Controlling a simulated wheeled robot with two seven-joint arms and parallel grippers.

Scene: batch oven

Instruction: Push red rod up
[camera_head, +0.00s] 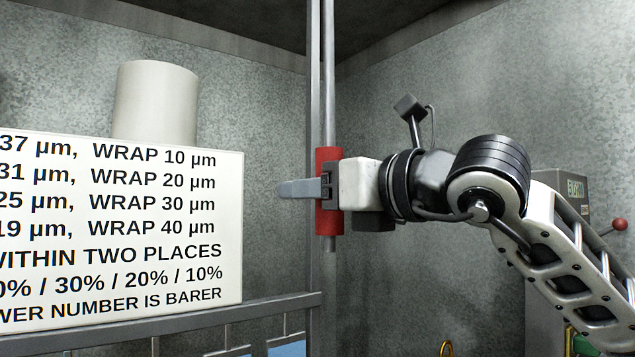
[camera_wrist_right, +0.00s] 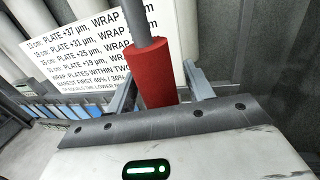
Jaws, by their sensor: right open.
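The red rod (camera_head: 329,155) is an upright red cylinder around a thin grey pole (camera_head: 329,80) in the head view. My right gripper (camera_head: 290,189) reaches it from the right, at about its mid-height. A grey finger crosses in front of the rod and covers its middle. In the right wrist view the red rod (camera_wrist_right: 148,72) stands between the two spread fingers of the right gripper (camera_wrist_right: 162,88). The jaws are open around it, and I cannot tell whether either finger touches it. My left gripper is not in view.
A white sign (camera_head: 120,230) with black lettering stands left of the pole, with a pale cylinder (camera_head: 155,100) behind it. A grey railing (camera_head: 200,321) runs below the sign. A box with a red-knobbed lever (camera_head: 619,224) stands at the right, partly behind my arm.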

